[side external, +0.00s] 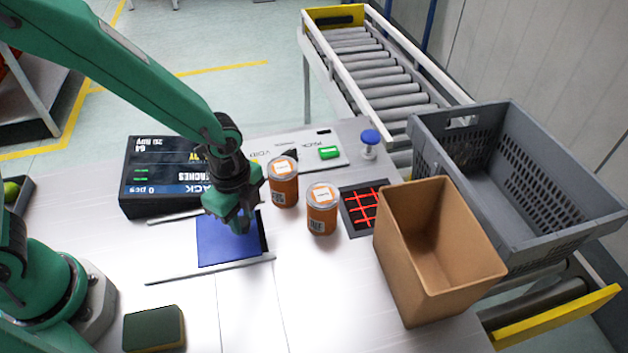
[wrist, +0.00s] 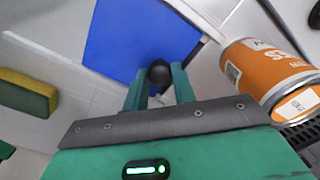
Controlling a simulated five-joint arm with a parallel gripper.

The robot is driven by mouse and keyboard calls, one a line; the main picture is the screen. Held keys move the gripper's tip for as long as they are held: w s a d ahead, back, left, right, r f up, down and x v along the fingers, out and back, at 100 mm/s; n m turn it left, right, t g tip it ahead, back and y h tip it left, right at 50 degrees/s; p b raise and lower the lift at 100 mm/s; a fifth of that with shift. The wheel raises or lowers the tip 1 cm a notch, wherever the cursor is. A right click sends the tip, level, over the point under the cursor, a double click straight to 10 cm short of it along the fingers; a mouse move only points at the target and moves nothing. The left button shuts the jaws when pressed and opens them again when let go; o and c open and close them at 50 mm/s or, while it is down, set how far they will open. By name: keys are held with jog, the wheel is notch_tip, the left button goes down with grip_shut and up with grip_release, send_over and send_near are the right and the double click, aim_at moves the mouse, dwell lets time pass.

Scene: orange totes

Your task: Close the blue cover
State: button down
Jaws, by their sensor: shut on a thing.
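The blue cover (side external: 225,247) is a flat panel lying on the white worktop between two thin metal rails. A narrow dark strip shows along its right edge. My gripper (side external: 240,226) is down over the cover's right part. In the wrist view the blue cover (wrist: 135,38) lies just beyond my fingers. My gripper (wrist: 158,86) is shut on a dark round knob (wrist: 158,73) at the cover's edge. The knob is hidden by my fingers in the side view.
Two orange jars (side external: 283,184) (side external: 322,212) stand close to the right of my gripper. A black display box (side external: 150,205) stands behind the cover. A brown bin (side external: 430,245) and a grey crate (side external: 470,150) are at the right. A green-yellow sponge (side external: 153,328) lies at the front left.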

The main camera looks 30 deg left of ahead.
jog(key=shift+w+d, duration=1)
jog(key=c, duration=1.1)
grip_release()
jog(key=shift+c, duration=0.2)
jog(key=shift+s+a+r, duration=0.1)
jog(key=shift+r, duration=0.05)
notch_tip(320, 180, up, 8)
jog(key=shift+f, duration=0.2)
